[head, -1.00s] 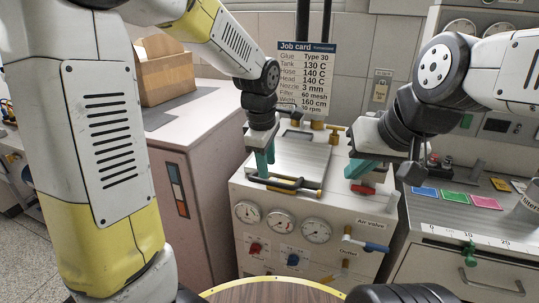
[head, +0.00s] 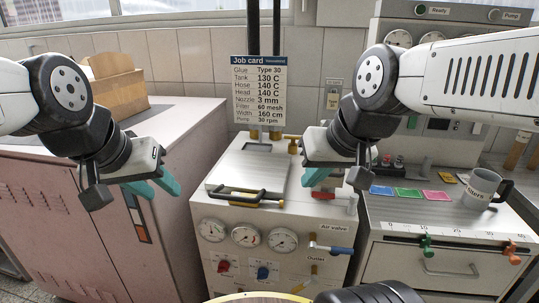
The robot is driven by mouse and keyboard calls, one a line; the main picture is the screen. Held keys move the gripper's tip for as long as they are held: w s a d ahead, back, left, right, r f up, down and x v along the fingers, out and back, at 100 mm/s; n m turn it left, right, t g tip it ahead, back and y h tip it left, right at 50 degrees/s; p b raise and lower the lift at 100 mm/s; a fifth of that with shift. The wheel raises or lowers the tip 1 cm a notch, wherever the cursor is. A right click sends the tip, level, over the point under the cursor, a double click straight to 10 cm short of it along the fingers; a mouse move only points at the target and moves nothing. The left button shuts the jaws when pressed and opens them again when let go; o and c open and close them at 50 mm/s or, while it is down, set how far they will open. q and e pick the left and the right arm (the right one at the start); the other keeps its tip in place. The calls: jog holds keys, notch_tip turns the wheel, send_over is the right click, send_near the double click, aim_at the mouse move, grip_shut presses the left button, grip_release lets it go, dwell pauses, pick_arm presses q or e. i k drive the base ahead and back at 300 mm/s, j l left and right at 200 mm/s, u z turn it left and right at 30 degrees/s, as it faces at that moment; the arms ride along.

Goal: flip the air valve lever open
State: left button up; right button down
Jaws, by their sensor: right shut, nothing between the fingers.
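The air valve (head: 312,246) is on the machine's front panel at the right, under the "Air valve" label. Its blue lever (head: 341,250) points right, roughly level. My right gripper (head: 314,180) is shut and empty over the top right of the machine, above and apart from the lever. Its teal fingertips are near a red part (head: 323,194) on the machine top; I cannot tell if they touch it. My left gripper (head: 158,188) is open and empty, left of the machine and in front of the pink cabinet.
The machine (head: 205,262) has gauges and red and blue knobs below them. Its lid handle (head: 250,196) sticks out at the top front. The space before the valve is clear.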

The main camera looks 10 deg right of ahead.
aim_at(312, 247)
jog(key=k+j+z, duration=0.1)
jog(key=z, duration=0.3)
jog(key=k+z, duration=0.1)
jog(key=z, duration=0.3)
jog(key=k+j+z, duration=0.1)
jog(key=z, duration=0.3)
